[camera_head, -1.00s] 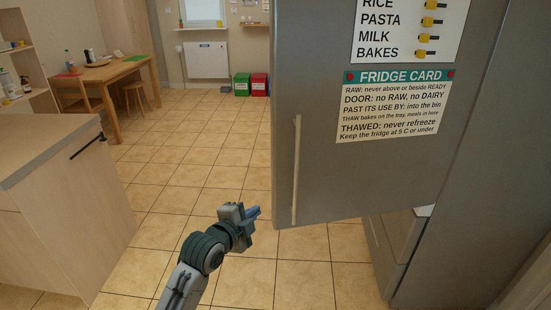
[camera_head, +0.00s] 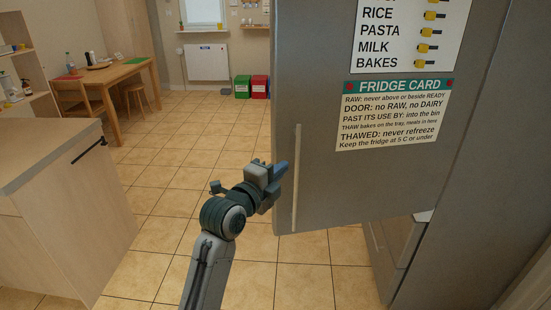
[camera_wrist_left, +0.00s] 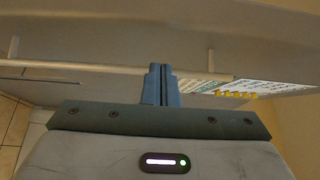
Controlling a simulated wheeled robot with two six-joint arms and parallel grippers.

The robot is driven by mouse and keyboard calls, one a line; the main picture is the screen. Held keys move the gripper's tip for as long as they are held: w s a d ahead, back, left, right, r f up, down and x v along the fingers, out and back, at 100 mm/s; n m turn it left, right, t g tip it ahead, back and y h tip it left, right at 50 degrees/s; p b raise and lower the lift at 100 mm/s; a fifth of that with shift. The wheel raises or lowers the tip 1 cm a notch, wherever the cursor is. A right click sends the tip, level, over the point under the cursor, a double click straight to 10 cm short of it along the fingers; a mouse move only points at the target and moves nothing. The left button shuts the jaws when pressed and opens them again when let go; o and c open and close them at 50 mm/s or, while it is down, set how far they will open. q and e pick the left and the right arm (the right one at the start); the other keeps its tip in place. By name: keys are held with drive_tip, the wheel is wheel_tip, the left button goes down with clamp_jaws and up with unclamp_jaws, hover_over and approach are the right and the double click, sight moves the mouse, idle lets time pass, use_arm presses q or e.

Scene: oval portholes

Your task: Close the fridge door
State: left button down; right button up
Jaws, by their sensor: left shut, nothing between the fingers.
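The grey fridge door (camera_head: 330,190) stands partly open in the head view, its outer face towards me. A long pale handle (camera_head: 296,180) runs upright near its left edge. My left gripper (camera_head: 280,171) is shut and empty, just left of the handle at about its mid-height. In the left wrist view the shut blue fingers (camera_wrist_left: 161,85) overlap the handle bar (camera_wrist_left: 95,66), which crosses the picture. I cannot tell whether they touch it. The fridge body (camera_head: 455,235) is at the right, with lower drawers (camera_head: 400,240) showing beneath the door. My right gripper is out of view.
A counter (camera_head: 70,200) with a dark handle stands at the left. Tiled floor (camera_head: 165,190) lies open between counter and door. A wooden table (camera_head: 115,75) with seats, and a green bin (camera_head: 242,86) and red bin (camera_head: 259,87), are farther back.

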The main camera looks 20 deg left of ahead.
sight(284, 156)
use_arm(q)
drive_tip(key=shift+w+a+p, duration=0.2)
drive_tip(key=shift+w+a, duration=0.3)
drive_tip(key=shift+w, duration=0.2)
drive_tip(key=shift+w+a+p, duration=0.15)
drive_tip(key=shift+w+a, duration=0.35)
drive_tip(key=shift+w, duration=0.15)
drive_tip(key=shift+w+a, duration=0.1)
